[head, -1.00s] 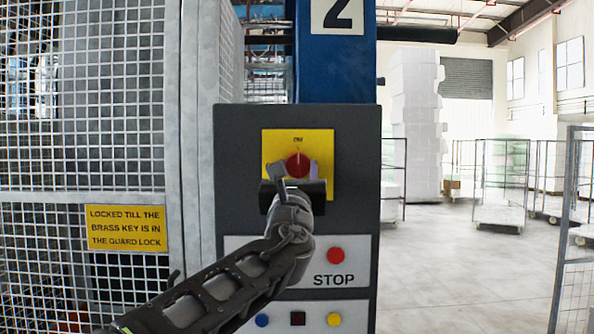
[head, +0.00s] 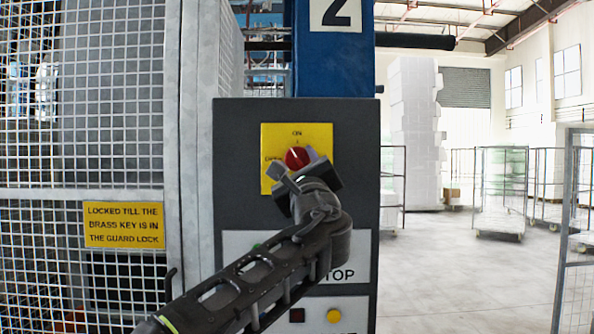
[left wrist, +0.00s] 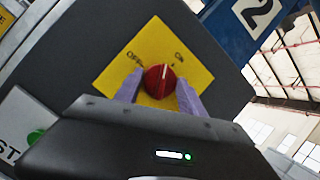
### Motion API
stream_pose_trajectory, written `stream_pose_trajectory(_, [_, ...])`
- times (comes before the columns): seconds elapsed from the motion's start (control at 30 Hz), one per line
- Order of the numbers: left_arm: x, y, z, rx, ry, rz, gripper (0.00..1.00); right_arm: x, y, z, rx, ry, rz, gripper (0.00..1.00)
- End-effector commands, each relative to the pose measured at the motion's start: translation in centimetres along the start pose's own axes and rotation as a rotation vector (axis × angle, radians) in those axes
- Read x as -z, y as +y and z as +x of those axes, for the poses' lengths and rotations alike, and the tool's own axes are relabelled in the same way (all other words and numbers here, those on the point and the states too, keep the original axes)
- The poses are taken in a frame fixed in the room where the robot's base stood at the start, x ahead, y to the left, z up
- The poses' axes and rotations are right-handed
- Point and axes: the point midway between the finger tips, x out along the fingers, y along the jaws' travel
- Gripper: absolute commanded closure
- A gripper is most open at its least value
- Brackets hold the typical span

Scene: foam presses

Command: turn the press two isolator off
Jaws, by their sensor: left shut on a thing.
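The press two isolator is a red rotary knob (head: 297,157) on a yellow plate (head: 325,137) marked ON at the top and OFF at the left. My left gripper (head: 304,168) is shut on the knob and rolled counterclockwise. In the left wrist view, its two purple fingertips (left wrist: 157,95) stand either side of the red knob (left wrist: 160,80). The knob's white line points between the OFF and ON marks. The gripper hides the lower part of the plate in the head view. My right gripper is not in view.
The grey control panel (head: 240,150) also carries a STOP label, partly behind my left arm, and a yellow button (head: 334,315). A mesh guard (head: 110,120) with a yellow sign (head: 124,225) stands at the left. Wheeled cages (head: 501,185) and open floor lie at the right.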

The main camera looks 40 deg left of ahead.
Motion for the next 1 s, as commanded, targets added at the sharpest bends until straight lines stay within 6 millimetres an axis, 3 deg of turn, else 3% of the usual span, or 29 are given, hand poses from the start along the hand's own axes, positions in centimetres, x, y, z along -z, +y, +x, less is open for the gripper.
stream_pose_trajectory(0.37, [0.1,-0.5,0.0,-0.135,-0.029,-0.331,0.93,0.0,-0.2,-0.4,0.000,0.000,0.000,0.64])
stream_pose_trajectory(1.0, [-0.2,-0.7,0.1,-0.351,-0.081,-0.845,0.93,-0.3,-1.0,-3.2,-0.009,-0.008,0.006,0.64])
